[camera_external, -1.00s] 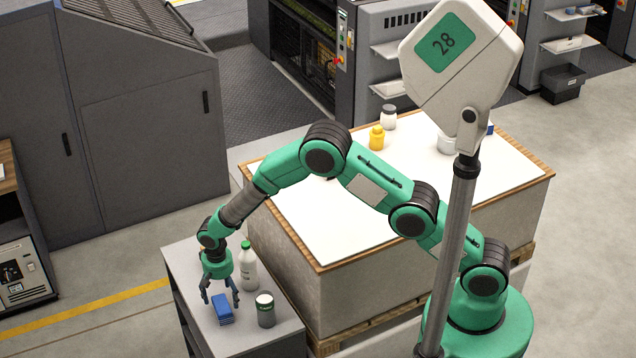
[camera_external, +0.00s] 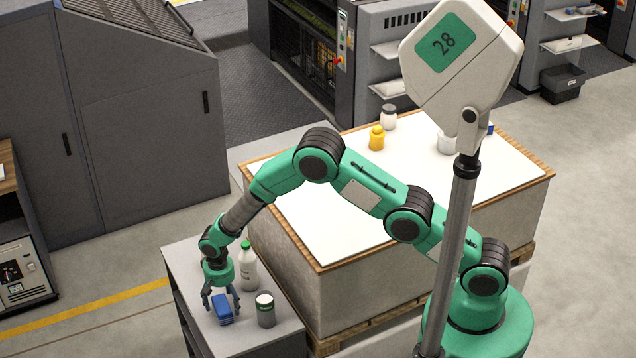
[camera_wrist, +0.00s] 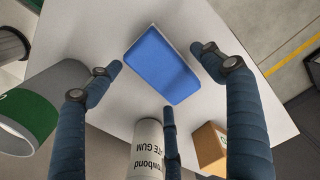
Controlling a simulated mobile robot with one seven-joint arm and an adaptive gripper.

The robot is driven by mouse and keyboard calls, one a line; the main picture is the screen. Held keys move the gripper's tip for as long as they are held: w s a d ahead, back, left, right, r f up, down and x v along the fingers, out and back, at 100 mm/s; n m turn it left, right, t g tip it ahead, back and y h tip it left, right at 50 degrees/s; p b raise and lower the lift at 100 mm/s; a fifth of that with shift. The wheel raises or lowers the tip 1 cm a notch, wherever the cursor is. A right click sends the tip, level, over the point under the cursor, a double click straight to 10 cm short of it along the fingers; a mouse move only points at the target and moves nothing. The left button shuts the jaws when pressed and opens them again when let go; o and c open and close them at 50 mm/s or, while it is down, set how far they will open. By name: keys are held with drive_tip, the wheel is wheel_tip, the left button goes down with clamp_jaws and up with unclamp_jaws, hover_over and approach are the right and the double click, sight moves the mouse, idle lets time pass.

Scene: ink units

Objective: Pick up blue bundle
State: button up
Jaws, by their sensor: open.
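The blue bundle (camera_external: 223,310) lies on the grey side table (camera_external: 270,341) near its front left part. It also shows in the wrist view (camera_wrist: 163,64) as a blue block with a pale edge, lying between and just beyond the fingers. My gripper (camera_external: 221,299) is open, pointing down, with its fingers spread around the upper part of the bundle. In the wrist view my gripper (camera_wrist: 160,85) has two fingers to either side and one finger below the bundle. No finger clearly touches it.
A grey can with a green label (camera_external: 265,309) stands close right of the bundle. A white bottle with a green cap (camera_external: 248,266) stands behind my gripper. A brown box (camera_wrist: 209,145) shows in the wrist view. The large white-topped pallet stack (camera_external: 330,215) rises behind the table.

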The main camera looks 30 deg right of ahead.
drive_tip(key=shift+f, duration=1.25)
drive_tip(key=c, duration=1.3)
